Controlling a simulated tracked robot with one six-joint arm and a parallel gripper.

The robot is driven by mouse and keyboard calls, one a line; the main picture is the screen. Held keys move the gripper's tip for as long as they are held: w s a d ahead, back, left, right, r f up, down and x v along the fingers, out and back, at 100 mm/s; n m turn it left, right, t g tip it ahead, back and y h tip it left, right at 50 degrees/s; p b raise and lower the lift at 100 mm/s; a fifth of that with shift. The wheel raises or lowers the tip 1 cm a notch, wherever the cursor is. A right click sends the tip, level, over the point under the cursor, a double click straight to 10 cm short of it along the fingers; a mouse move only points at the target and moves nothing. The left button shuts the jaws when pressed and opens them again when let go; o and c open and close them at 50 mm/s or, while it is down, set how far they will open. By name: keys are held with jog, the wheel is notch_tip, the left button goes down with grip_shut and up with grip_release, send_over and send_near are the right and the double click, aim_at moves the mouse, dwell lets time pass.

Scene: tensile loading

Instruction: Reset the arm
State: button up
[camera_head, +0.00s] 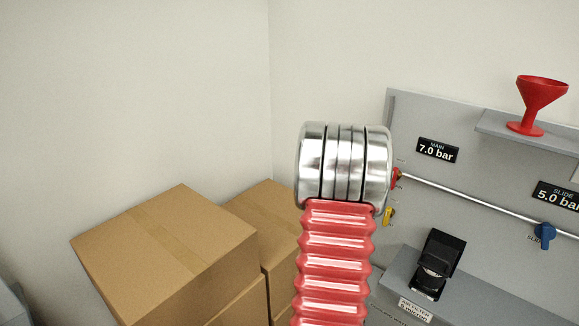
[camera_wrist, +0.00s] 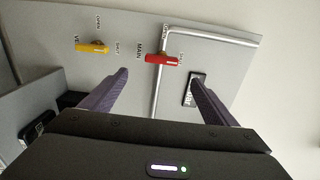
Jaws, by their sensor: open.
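My arm stands in the middle of the head view, with a red ribbed sleeve and a silver joint; my gripper is hidden there. In the wrist view my gripper (camera_wrist: 160,85) shows two dark purple fingers, spread apart with nothing between them. Beyond the fingers is a grey panel with a red lever (camera_wrist: 162,60) labelled MAIN and a yellow lever (camera_wrist: 92,48). The fingers appear apart from both levers. In the head view the red lever (camera_head: 396,175) and yellow lever (camera_head: 388,216) show partly beside my arm's silver joint.
Cardboard boxes (camera_head: 170,250) are stacked at the left. The grey panel (camera_head: 480,160) at the right carries a pipe, a blue valve (camera_head: 545,233), pressure displays and a shelf with a red funnel (camera_head: 541,95). A black device (camera_head: 437,262) sits on a grey ledge below.

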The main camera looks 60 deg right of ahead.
jog(key=w+a+r+n+t+y, duration=0.2)
jog(key=w+a+n+t, duration=0.3)
jog(key=w, duration=0.5)
jog(key=w+a+r+n+t+y, duration=0.2)
jog(key=w+a+r+n+t, duration=0.15)
jog(key=w+a, duration=0.5)
jog(key=w+a+r+n+t+y, duration=0.1)
jog(key=w+a+n+t+y, duration=0.15)
jog(key=w+a+n, duration=0.5)
jog(key=w+a+r+n+t+y, duration=0.15)
jog(key=w+a+y, duration=0.25)
jog(key=a, duration=0.6)
jog(key=s+a+n+g+y, duration=0.1)
jog(key=s+a+n+y, duration=0.3)
jog(key=a, duration=0.7)
jog(key=a+n+g+y, duration=0.1)
jog(key=a+n+y, duration=0.1)
jog(key=a+n, duration=0.65)
jog(key=s+a+f+n+g+y, duration=0.1)
jog(key=s+a+n+g, duration=0.2)
jog(key=s+a+n, duration=0.4)
jog(key=s+a, duration=0.5)
jog(key=s, duration=0.2)
jog(key=shift+a+f, duration=0.15)
jog(key=shift+a, duration=0.05)
jog(key=shift+y, duration=0.25)
jog(key=shift+c, duration=0.4)
